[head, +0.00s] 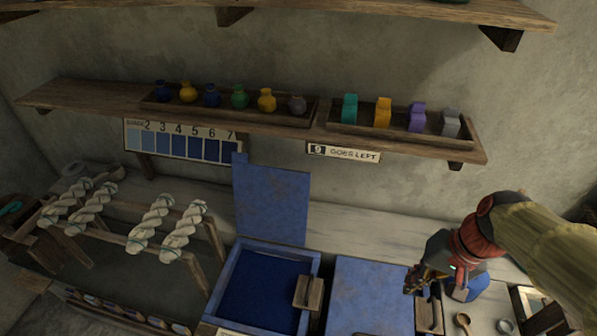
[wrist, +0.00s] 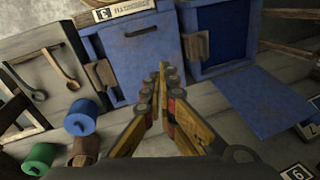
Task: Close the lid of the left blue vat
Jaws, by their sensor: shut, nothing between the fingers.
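The left blue vat (head: 229,277) stands open on the bench, with dark blue liquid inside. Its blue lid (head: 270,205) is raised at the back edge, leaning up toward the wall. In the wrist view the open vat (wrist: 196,42) is at the upper right, and its lid (wrist: 255,100) extends below it. My gripper (head: 411,281) is shut and empty, to the right of the left vat, near the closed right vat (head: 365,300). In the wrist view my gripper (wrist: 163,70) points toward the closed right vat (wrist: 145,60), apart from the raised lid.
Wooden blocks (head: 308,292) sit at the vats' right sides. A rack of white yarn skeins (head: 178,230) stands left. A shelf (head: 210,118) with small pots crosses above the lid.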

